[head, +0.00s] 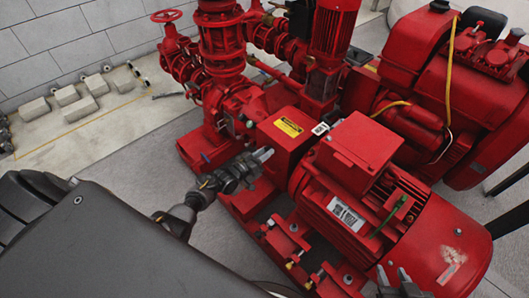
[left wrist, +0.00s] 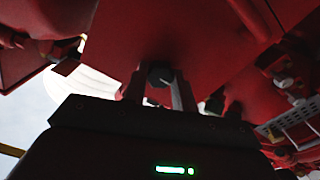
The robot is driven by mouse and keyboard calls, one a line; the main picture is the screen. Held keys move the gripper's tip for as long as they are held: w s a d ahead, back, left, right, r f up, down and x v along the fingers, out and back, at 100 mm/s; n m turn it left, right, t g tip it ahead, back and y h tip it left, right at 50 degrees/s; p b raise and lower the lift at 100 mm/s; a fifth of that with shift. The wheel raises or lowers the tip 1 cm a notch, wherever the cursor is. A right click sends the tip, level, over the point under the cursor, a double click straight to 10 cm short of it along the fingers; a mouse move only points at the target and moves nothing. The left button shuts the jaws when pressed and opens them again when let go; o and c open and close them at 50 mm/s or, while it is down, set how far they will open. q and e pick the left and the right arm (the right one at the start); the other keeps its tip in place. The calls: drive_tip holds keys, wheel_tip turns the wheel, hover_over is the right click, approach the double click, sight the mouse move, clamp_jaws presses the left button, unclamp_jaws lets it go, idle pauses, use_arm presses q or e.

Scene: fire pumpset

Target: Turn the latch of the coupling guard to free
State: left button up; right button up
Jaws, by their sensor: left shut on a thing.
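The coupling guard (head: 284,150) is a red box with a yellow warning label, between the pump and the red motor. My left gripper (head: 266,155) is at its near side face. In the left wrist view the guard (left wrist: 150,40) fills the upper middle. There the two fingers of my left gripper (left wrist: 160,88) are closed around a small dark latch (left wrist: 160,73) on its face. The head view does not show the latch clearly; the gripper covers it. My right gripper (head: 395,277) shows at the bottom edge in front of the motor, its fingertips apart and empty.
The large red motor (head: 430,235) stands to the right of the guard. The red pump and its pipes (head: 220,60) stand behind to the left. Bolts of the base frame (head: 270,222) stick up below the left gripper.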

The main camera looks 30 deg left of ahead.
drive_tip(key=shift+f, duration=0.1)
idle(0.3)
use_arm(q)
drive_tip(key=o, duration=1)
drive_tip(key=shift+s, duration=0.1)
drive_tip(key=p+v, duration=0.2)
drive_tip(key=v, duration=0.8)
drive_tip(key=shift+s+a, duration=0.2)
drive_tip(key=shift+s, duration=0.1)
use_arm(e)
drive_tip(key=s+d+f+m+g+h, duration=0.1)
drive_tip(key=s+d+f+g+h, duration=0.1)
drive_tip(key=s+d+f+g, duration=0.2)
drive_tip(key=shift+s+d+g+h, duration=0.3)
drive_tip(key=shift+s+d+g, duration=0.5)
drive_tip(key=shift+s, duration=0.7)
drive_tip(key=shift+a+f, duration=0.1)
